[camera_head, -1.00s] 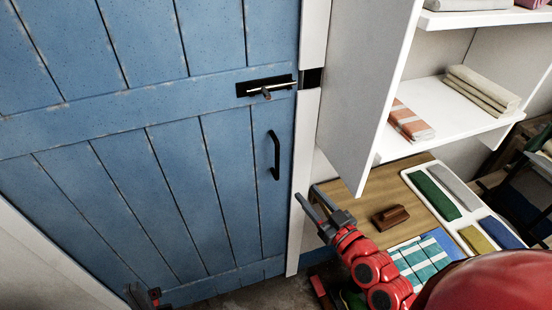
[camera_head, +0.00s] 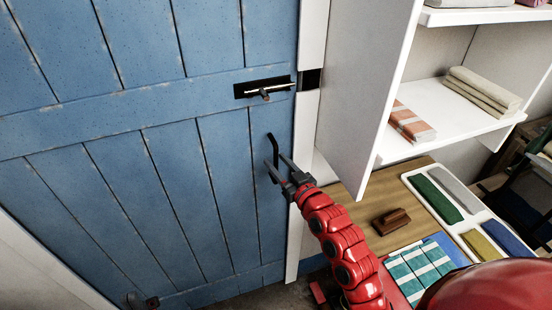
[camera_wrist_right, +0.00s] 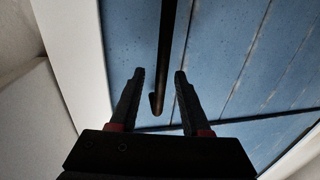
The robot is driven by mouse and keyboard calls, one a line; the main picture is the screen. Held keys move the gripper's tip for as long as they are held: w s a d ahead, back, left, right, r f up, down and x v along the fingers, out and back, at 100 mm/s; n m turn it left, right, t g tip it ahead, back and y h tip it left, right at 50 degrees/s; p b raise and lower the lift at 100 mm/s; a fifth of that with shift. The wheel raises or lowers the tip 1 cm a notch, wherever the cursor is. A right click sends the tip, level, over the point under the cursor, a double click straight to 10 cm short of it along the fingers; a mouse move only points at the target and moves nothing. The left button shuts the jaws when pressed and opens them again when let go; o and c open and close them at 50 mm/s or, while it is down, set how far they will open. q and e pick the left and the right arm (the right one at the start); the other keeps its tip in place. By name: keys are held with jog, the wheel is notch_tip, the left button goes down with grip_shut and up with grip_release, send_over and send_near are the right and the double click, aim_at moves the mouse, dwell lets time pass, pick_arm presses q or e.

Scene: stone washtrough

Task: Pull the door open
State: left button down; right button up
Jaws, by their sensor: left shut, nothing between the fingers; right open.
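The blue plank door (camera_head: 180,190) fills the left of the head view and looks closed against its white frame. Its black handle (camera_head: 273,144) is upright near the door's right edge. My right gripper (camera_head: 277,163) is open at the handle's lower part. In the right wrist view the handle bar (camera_wrist_right: 167,50) shows between the two open fingers (camera_wrist_right: 159,75), with no visible contact; its lower end curves there. A sliding bolt (camera_head: 265,90) on a black plate sits above the handle.
A white shelf unit (camera_head: 360,80) with folded cloths stands right of the door frame. Below it a wooden board (camera_head: 350,178) holds a brown brush-like block (camera_head: 391,218) and a white tray (camera_head: 468,222) of coloured cloths. The door face left of the handle is clear.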

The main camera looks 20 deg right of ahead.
jog(key=shift+w+a, duration=0.2)
jog(key=shift+w, duration=0.35)
grip_shut()
dwell(1.1)
